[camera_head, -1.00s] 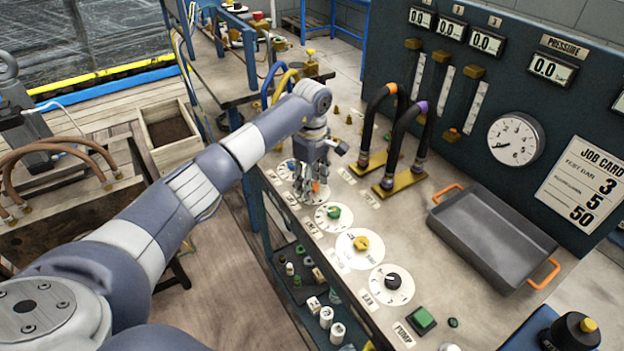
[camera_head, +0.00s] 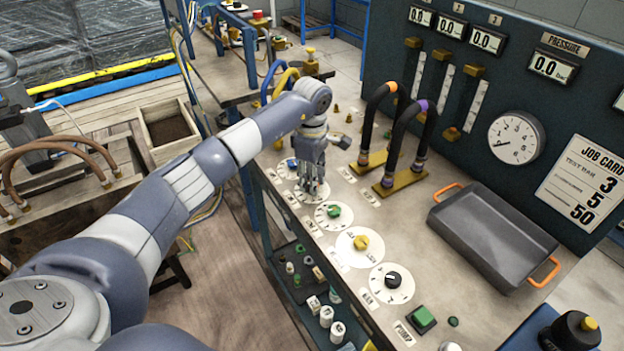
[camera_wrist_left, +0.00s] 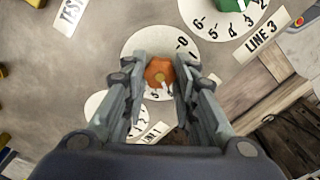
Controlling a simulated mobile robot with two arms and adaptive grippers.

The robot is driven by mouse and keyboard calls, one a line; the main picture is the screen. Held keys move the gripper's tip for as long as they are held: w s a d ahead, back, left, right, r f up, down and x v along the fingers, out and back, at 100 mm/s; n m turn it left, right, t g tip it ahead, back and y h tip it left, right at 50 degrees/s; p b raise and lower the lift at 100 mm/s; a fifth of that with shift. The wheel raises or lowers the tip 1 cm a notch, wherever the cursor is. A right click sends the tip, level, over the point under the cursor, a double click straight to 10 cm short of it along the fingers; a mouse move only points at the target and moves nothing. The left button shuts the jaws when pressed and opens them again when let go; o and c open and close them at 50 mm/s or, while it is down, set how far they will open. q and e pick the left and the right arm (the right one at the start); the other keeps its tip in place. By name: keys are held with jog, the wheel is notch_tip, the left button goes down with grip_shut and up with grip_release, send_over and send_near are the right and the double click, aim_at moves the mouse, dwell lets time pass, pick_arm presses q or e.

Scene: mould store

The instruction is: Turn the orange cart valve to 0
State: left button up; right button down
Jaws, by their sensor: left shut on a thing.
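The orange valve (camera_wrist_left: 158,73) shows in the left wrist view as a small round knob in the middle of a white numbered dial (camera_wrist_left: 135,45). A 0 is printed on the dial's upper right, and a 5 shows below the knob. My left gripper (camera_wrist_left: 161,76) is shut on the knob, one finger on each side. In the head view my left gripper (camera_head: 313,190) points down at this dial on the bench, and its fingers hide the knob. Which number the knob points at I cannot tell. My right gripper is in neither view.
Dials with a green knob (camera_head: 333,211), a yellow knob (camera_head: 361,243) and a black knob (camera_head: 393,280) line the bench edge. A blue-knobbed dial (camera_head: 291,163) lies behind. Black hoses (camera_head: 403,140) arch beside my gripper. A grey tray (camera_head: 490,235) stands at right.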

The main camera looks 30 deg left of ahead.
pick_arm(q)
jog(key=n, duration=1.1)
jog(key=shift+n, duration=0.4)
jog(key=n, duration=0.5)
jog(key=shift+p, duration=0.3)
jog(key=n+p, duration=0.1)
jog(key=n, duration=0.5)
jog(key=shift+d+n, duration=0.1)
jog(key=shift+n, duration=0.2)
jog(key=o, duration=1.1)
